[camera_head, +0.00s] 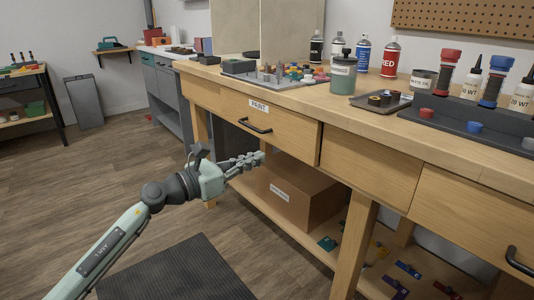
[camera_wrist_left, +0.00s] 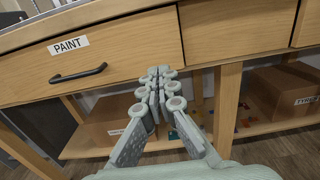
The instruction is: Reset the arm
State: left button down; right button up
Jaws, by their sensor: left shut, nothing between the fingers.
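My left arm comes in from the lower left in the head view. Its gripper (camera_head: 249,160) is shut and empty, in front of the workbench below the drawer labelled PAINT (camera_head: 290,128). The drawer is closed, and its black handle (camera_head: 254,126) is a little above the fingers and apart from them. In the left wrist view the shut fingers (camera_wrist_left: 159,85) point at the bench front, to the right of the black handle (camera_wrist_left: 78,74). My right gripper is in neither view.
The workbench top (camera_head: 310,96) holds paint bottles, spray cans, a jar (camera_head: 343,75) and trays. A cardboard box (camera_head: 296,195) and several small coloured parts lie on the lower shelf. A dark mat (camera_head: 180,272) lies on the floor. The floor at left is open.

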pick_arm(q)
jog(key=a+f+n+t+y+p, duration=0.15)
jog(key=a+n+t+y, duration=0.7)
jog(key=n, duration=1.05)
jog(key=s+a+f+n+g+y+p, duration=0.1)
jog(key=s+a+f+n+y, duration=0.25)
jog(key=a+f+n, duration=0.4)
jog(key=s+a+f+n+g+y+p, duration=0.1)
jog(key=s+a+f+n+g+y, duration=0.1)
jog(key=a+f+n+y, duration=0.35)
jog(key=s+a+f+n+g, duration=0.3)
jog(key=s+a+f+n, duration=0.1)
jog(key=s+f, duration=0.3)
jog(key=s+a+f+n+g, duration=0.3)
jog(key=s+a+f+n, duration=0.1)
jog(key=s+f+n, duration=0.15)
jog(key=s+f+n+g+h+p, duration=0.1)
jog(key=s+f+n+g, duration=0.3)
jog(key=s, duration=1.4)
notch_tip(320, 180, down, 4)
jog(key=shift+s+d+f+g, duration=0.15)
jog(key=shift+f+g, duration=0.05)
jog(key=shift+g, duration=0.95)
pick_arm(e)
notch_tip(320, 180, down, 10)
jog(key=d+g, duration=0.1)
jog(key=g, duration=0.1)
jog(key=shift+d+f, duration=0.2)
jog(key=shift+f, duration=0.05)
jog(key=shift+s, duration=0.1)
